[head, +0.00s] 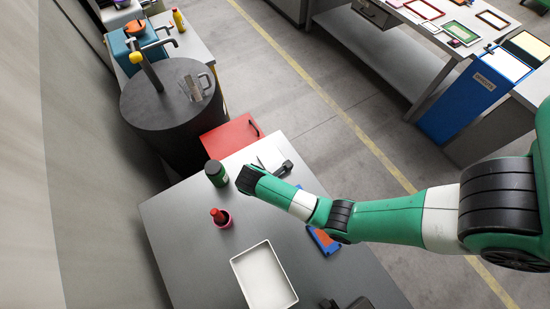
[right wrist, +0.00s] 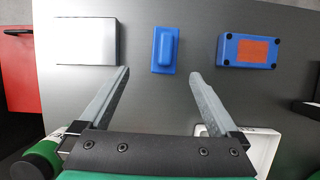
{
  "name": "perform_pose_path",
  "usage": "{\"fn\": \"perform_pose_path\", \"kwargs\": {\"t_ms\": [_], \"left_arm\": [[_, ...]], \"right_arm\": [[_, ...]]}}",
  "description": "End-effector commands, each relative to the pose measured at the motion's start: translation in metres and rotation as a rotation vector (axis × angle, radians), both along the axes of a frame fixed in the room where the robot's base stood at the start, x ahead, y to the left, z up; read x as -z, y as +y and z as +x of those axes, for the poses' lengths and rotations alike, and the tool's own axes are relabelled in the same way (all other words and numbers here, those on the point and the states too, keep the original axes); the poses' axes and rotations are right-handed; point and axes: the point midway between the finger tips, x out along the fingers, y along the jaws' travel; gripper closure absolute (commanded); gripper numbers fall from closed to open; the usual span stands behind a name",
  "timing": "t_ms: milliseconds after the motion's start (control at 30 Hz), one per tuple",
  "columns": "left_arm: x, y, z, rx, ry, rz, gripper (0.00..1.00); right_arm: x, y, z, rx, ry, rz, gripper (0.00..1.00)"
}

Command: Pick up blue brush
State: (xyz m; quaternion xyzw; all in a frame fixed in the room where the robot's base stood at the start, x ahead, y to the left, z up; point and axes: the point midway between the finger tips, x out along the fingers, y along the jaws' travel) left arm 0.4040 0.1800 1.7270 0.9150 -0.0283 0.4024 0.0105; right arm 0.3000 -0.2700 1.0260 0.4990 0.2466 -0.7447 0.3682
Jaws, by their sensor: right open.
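The blue brush (right wrist: 164,50) shows in the right wrist view as a blue block with a raised rounded grip, lying on the grey table. It lies ahead of my right gripper (right wrist: 160,75), near the line between the two fingertips. The gripper is open and nothing is between its fingers. In the head view my right gripper (head: 283,168) is over the far part of the table, and I cannot make out the brush there. My left gripper is not in view.
On the table (head: 180,235) are a white flat block (right wrist: 87,42), a blue box with a red top (right wrist: 248,51), a white tray (head: 238,274), a dark green jar (head: 216,174) and a red-topped pot (head: 221,219). A red drawer (head: 228,137) and a black drum (head: 165,125) stand beyond.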

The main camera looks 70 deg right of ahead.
Motion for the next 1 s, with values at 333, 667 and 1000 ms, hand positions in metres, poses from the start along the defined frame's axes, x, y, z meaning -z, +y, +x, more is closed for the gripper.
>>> {"fn": "perform_pose_path", "kwargs": {"t_ms": [333, 667, 1000], "left_arm": [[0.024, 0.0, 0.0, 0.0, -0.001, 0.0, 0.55], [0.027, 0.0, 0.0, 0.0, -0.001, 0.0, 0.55], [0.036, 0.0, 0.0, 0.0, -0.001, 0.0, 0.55]], "right_arm": [[0.047, -0.015, -0.012, 0.002, 0.002, -0.001, 0.03], [0.067, -0.021, -0.017, 0.0, 0.001, -0.001, 0.03], [0.108, -0.034, -0.028, -0.001, -0.002, 0.0, 0.03]]}}
